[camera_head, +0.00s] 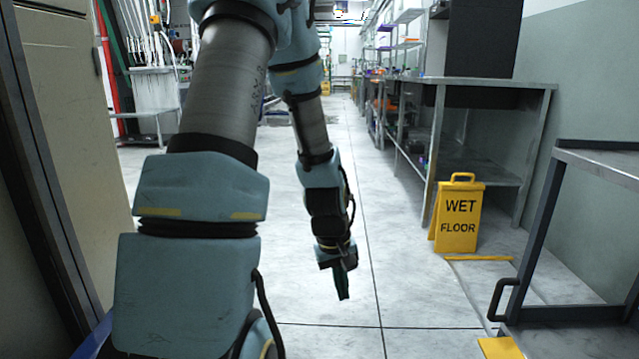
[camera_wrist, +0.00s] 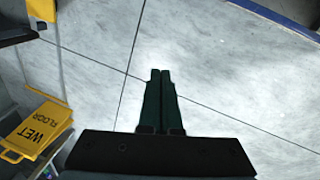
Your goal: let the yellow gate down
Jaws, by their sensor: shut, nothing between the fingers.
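I cannot make out for certain which thing is the yellow gate. A flat yellow piece (camera_head: 500,348) shows at the bottom right of the head view, partly cut off, below a dark-framed metal cart or bench. A yellow piece also shows at the top left of the wrist view (camera_wrist: 42,10), cut off by the edge. My gripper (camera_head: 343,296) points down over the bare floor in mid-aisle, apart from any yellow thing. In the wrist view its two dark green fingers (camera_wrist: 160,75) lie together with nothing between them.
A yellow wet-floor sign (camera_head: 459,218) stands right of my gripper; it also shows in the wrist view (camera_wrist: 35,132). A metal workbench (camera_head: 480,82) lines the right wall. A dark handle (camera_head: 500,300) juts from the frame at right. A beige door (camera_head: 70,120) is at left.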

